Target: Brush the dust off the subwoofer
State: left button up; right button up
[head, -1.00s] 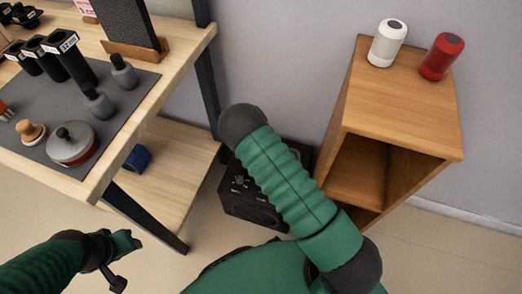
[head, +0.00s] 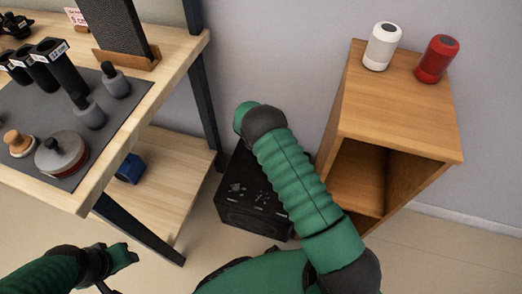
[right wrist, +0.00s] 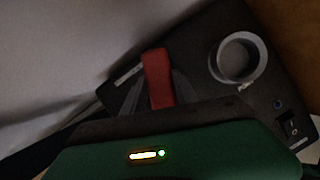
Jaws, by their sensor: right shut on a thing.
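The subwoofer (head: 245,205) is a black box on the floor between the table and the wooden cabinet, with pale grey specks on its top. My right arm covers part of it in the head view. In the right wrist view a dark panel of the subwoofer (right wrist: 205,28) shows a grey port ring and a switch. My right gripper (right wrist: 160,82) is shut on a red handle (right wrist: 157,75), in front of this panel; the handle's far end and any contact are unclear. My left gripper (head: 128,256) is at lower left, away from the subwoofer; its jaw opening is unclear.
The wooden table (head: 150,85) with a lower shelf stands left, holding a grey mat (head: 125,100) and several tools. A blue object (head: 130,168) lies on the lower shelf. The open wooden cabinet (head: 400,125) stands close right, with white (head: 382,46) and red (head: 437,58) speakers on top.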

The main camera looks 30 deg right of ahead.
notch_tip(320, 180, up, 6)
jog(key=p, duration=0.5)
notch_tip(320, 180, up, 3)
jog(key=p, duration=0.3)
jog(key=shift+r, duration=0.2)
jog(key=shift+f, duration=0.15)
